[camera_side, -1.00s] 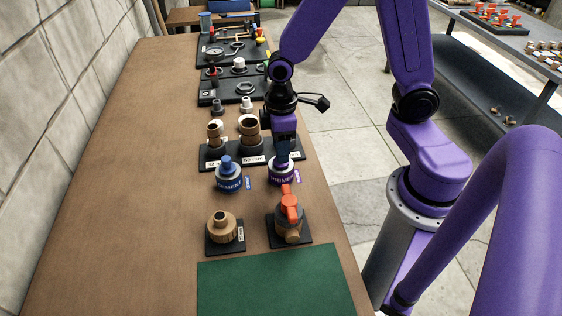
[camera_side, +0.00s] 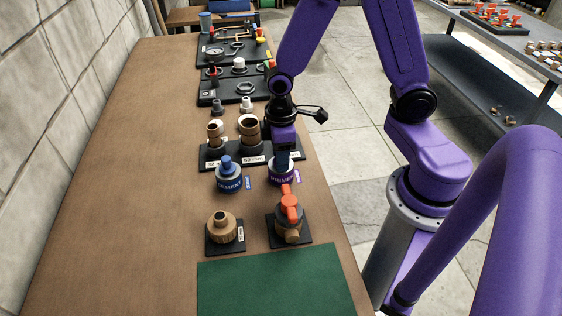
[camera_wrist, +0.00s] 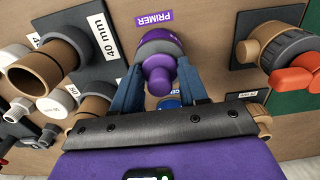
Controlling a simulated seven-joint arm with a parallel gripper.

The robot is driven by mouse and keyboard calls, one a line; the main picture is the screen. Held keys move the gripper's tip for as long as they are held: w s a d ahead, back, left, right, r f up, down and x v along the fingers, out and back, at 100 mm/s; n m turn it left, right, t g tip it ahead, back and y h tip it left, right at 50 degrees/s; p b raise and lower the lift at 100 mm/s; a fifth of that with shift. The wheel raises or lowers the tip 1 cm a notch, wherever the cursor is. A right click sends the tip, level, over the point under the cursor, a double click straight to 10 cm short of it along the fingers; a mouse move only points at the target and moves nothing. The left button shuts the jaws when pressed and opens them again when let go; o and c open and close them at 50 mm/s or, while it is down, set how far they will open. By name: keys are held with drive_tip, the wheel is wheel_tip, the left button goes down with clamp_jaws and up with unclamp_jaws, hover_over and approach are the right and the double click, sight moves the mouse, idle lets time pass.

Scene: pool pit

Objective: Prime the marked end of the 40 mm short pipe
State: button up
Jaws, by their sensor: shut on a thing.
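The purple primer can (camera_side: 281,177) stands upright on the bench, with its PRIMER tag beside it. It also shows in the wrist view (camera_wrist: 160,45). My gripper (camera_wrist: 158,80) points down over the can, its blue fingers closed on the purple primer cap (camera_wrist: 158,72). The cap appears still at the can's mouth. The tan 40 mm short pipe (camera_wrist: 42,72) stands in a dark holder beside its 40 mm label (camera_wrist: 102,34) in the wrist view. In the side view my gripper and wrist hide it.
A blue cement can (camera_side: 229,176) stands close left of the primer. Other tan pipes (camera_side: 249,131) stand in the rack behind. Nearer are a tan fitting (camera_side: 222,228) and a red-handled valve (camera_side: 289,215). The green mat (camera_side: 275,282) is bare, and the bench's left side is clear.

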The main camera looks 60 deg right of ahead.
drive_tip(key=shift+r, duration=3.75)
drive_tip(key=w+d+r, duration=0.2)
drive_tip(key=d+r, duration=0.2)
drive_tip(key=d, duration=0.6)
drive_tip(key=shift+d+f, duration=0.15)
drive_tip(key=shift+f, duration=1.9)
drive_tip(key=shift+w, duration=0.25)
drive_tip(key=shift+w+d, duration=0.1)
drive_tip(key=shift+w, duration=0.3)
drive_tip(key=shift+d, duration=0.1)
